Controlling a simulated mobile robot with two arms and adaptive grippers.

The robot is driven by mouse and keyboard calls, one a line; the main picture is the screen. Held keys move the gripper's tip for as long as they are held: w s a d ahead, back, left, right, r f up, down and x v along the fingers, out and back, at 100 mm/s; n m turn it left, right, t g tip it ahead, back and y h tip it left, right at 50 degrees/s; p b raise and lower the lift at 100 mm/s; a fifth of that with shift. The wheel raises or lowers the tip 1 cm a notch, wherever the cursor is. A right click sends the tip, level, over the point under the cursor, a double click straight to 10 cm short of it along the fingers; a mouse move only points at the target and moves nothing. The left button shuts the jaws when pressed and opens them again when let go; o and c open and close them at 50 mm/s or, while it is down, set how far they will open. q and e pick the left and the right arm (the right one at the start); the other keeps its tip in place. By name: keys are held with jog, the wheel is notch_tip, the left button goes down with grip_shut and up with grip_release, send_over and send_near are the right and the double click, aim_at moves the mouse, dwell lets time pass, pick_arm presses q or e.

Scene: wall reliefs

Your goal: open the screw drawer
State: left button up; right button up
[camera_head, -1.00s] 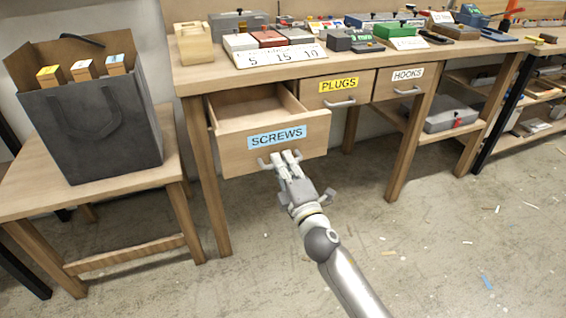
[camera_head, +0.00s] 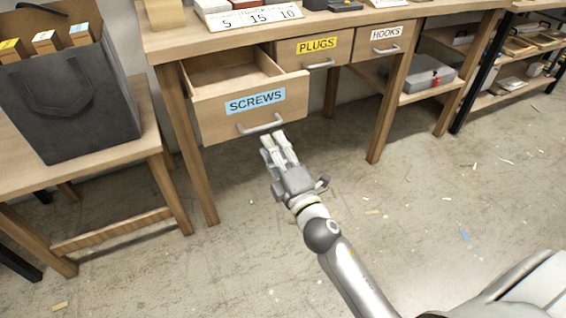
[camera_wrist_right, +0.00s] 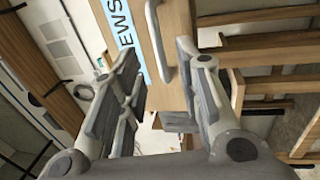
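The wooden screw drawer (camera_head: 215,122), with a blue SCREWS label (camera_head: 255,101), is pulled out from under the workbench. Its visible interior looks empty. Its metal handle (camera_head: 260,125) is clear of my fingers. My right gripper (camera_head: 273,140) is just below and in front of the handle, apart from it. In the right wrist view, the gripper (camera_wrist_right: 157,95) has its fingers spread with nothing between the pads, and the handle (camera_wrist_right: 158,40) shows beyond them. My left gripper is not in view.
The PLUGS drawer (camera_head: 287,56) and HOOKS drawer (camera_head: 375,48) are shut. A dark bag (camera_head: 75,110) with boxes stands on a low table (camera_head: 130,155) at the left. The floor in front is clear apart from small scraps.

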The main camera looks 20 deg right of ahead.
jog(key=shift+s+f, duration=0.25)
jog(key=shift+s, duration=1)
jog(key=shift+s+f, duration=0.25)
jog(key=shift+s, duration=1)
jog(key=shift+d, duration=0.15)
